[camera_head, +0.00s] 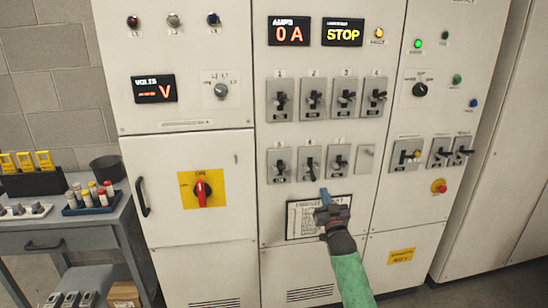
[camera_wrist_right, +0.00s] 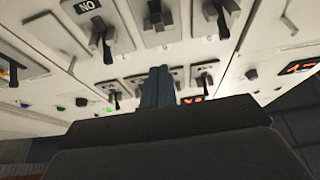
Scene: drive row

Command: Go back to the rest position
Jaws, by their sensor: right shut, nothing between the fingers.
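My right gripper (camera_head: 324,194) is in front of the middle cabinet, over the top edge of the diagram plate and just below the lower row of breaker switches. Its blue fingers are shut with nothing between them; they also show in the right wrist view (camera_wrist_right: 157,88), pointing toward the panel. I cannot tell whether the fingertips touch the panel. My right arm, with a green sleeve, comes in from the bottom. The left gripper is not in view.
The switch cabinet (camera_head: 330,225) fills the middle, with a red rotary handle (camera_head: 201,190) on yellow and a red stop button (camera_head: 438,186). The display (camera_head: 342,33) reads STOP; another (camera_head: 289,31) reads 0 A. A grey cart (camera_head: 75,238) with fuses stands at the left.

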